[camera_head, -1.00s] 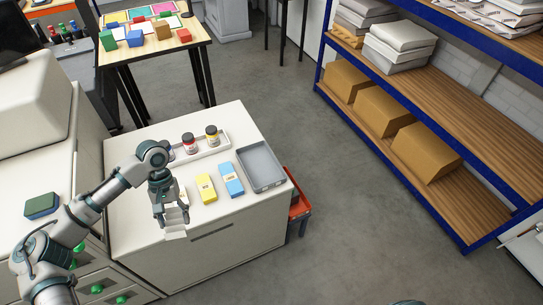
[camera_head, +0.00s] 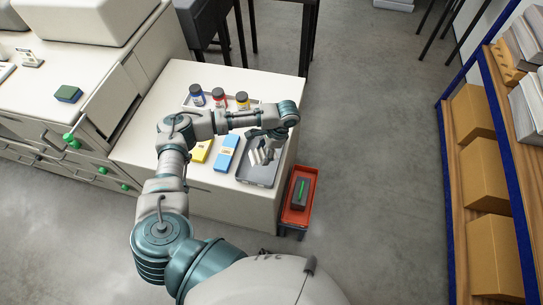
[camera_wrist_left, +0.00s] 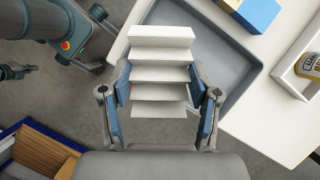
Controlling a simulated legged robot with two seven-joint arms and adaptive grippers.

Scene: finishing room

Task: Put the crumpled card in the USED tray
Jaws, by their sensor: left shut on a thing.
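The crumpled card (camera_head: 258,157) is white and folded in zigzag pleats. My left gripper (camera_head: 264,152) is shut on it, over the grey USED tray (camera_head: 263,177) at the right end of the white cabinet top. In the left wrist view, the card (camera_wrist_left: 161,54) sits between the two fingers of the left gripper (camera_wrist_left: 160,100). The grey tray (camera_wrist_left: 215,50) shows behind and to the right of it there. Whether the card touches the tray floor I cannot tell. I see no right gripper.
A blue box (camera_head: 225,152) and a yellow box (camera_head: 201,150) stand just left of the tray. A shallow white tray (camera_head: 187,102) holds jars at the back. A red bin (camera_head: 299,213) stands on the floor right of the cabinet. A blue-framed shelf (camera_head: 512,180) is far right.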

